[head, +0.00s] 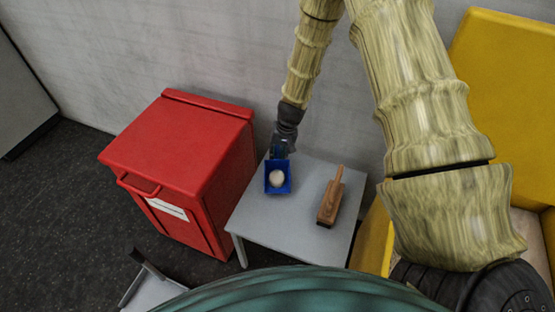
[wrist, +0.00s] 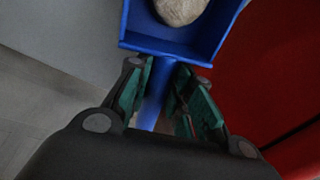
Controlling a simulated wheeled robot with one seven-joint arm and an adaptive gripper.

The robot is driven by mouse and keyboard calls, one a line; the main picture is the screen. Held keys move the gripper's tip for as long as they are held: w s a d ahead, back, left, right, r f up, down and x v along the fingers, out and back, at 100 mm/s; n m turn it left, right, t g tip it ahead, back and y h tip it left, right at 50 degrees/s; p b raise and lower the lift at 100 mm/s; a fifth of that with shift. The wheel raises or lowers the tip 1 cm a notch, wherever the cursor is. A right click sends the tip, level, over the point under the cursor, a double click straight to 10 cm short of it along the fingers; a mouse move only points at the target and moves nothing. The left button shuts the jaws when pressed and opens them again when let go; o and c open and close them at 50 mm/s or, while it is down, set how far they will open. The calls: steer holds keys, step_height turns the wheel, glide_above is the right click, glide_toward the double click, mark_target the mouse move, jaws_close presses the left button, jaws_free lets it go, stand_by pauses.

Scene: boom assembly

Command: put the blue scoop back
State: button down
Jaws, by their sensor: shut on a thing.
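The blue scoop (head: 278,191) has a square pan and a straight handle. A pale round stone-like lump lies in the pan. My gripper (head: 280,148) is shut on the scoop's handle, behind the pan in the head view. In the wrist view, the handle (wrist: 152,108) runs between the green finger pads of my gripper (wrist: 167,85), and the pan (wrist: 165,44) extends beyond the fingertips. The pan appears over the left back part of the small grey table (head: 290,225). I cannot tell whether it touches the tabletop.
A red lidded bin (head: 180,145) stands left of the table, close to the scoop. A wooden brush (head: 330,202) lies on the table to the right. A yellow container (head: 500,60) stands at the right. The table's front middle is clear.

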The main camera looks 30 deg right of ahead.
mark_target(277, 159)
steer(key=shift+s+d+x, duration=0.1)
steer(key=shift+x, duration=0.65)
steer(key=shift+s+d+x, duration=0.1)
steer(key=shift+d+x, duration=0.05)
steer(key=shift+x, duration=0.55)
steer(key=shift+f, duration=0.2)
steer(key=c, duration=1.3)
jaws_free()
steer(key=shift+o, duration=0.2)
steer(key=p+v, duration=0.1)
steer(key=v, duration=1.1)
steer(key=shift+r, duration=0.15)
